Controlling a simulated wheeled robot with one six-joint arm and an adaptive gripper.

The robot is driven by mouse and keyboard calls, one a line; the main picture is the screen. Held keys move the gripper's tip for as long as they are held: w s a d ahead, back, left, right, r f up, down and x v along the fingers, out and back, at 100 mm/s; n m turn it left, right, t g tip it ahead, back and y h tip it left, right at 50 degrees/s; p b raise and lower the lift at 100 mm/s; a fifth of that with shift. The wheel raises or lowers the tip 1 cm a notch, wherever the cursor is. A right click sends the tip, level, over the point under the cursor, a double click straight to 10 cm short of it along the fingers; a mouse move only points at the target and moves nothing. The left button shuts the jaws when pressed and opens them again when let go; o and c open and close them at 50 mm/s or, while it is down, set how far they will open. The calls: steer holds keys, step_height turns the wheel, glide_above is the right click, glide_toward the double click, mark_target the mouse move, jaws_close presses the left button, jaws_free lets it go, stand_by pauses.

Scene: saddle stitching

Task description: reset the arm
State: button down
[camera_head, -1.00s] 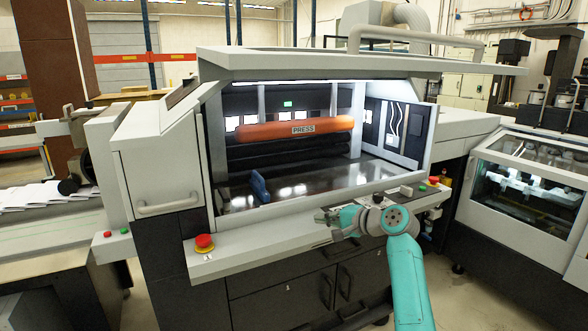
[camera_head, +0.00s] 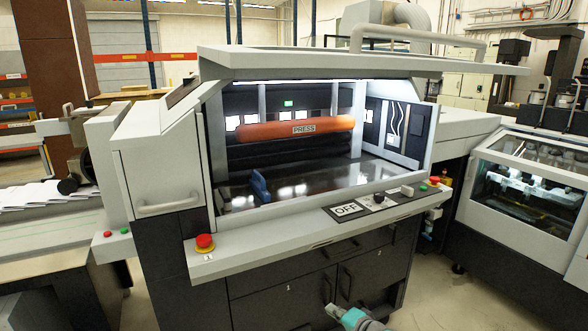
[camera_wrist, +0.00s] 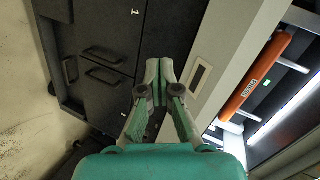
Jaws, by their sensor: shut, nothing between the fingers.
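My gripper (camera_wrist: 159,72) is shut and empty in the wrist view, its two fingertips together. In the head view my gripper (camera_head: 333,309) shows at the bottom edge, low in front of the machine's dark cabinet doors; most of my arm is out of the frame. The press machine (camera_head: 160,160) has an open front with an orange bar marked PRESS (camera_head: 295,130), which also shows in the wrist view (camera_wrist: 252,78). An OFF sign (camera_head: 346,210) and a dark knob (camera_head: 379,198) sit on the machine's front ledge, clear of the gripper.
A red button (camera_head: 204,242) is on the ledge's left end and another (camera_head: 434,180) at its right. Cabinet handles (camera_head: 328,288) stick out near my gripper. A second, glass-covered machine (camera_head: 530,170) stands at the right. A blue piece (camera_head: 260,186) stands inside the press.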

steer(key=s+d+f+n+h, duration=0.15)
steer(key=s+f, duration=0.35)
steer(key=s, duration=0.5)
steer(key=s+d+f+t+h, duration=0.15)
steer(key=s+f, duration=0.35)
steer(key=s, duration=0.6)
steer(key=s+d+f+n+h, duration=0.15)
steer(key=s+f, duration=0.35)
steer(key=s, duration=0.5)
steer(key=s+d+r+n+h, duration=0.1)
steer(key=s+r, duration=0.2)
steer(key=s, duration=0.6)
steer(key=s+d+r+n+h, duration=0.1)
steer(key=s+d+r+h, duration=0.1)
steer(key=s, duration=0.7)
steer(key=s+r+n+t, duration=0.1)
steer(key=s+r+n, duration=0.3)
steer(key=s+r, duration=0.8)
steer(key=shift+a+r, duration=0.15)
steer(key=shift+r, duration=0.1)
steer(key=shift+t, duration=0.25)
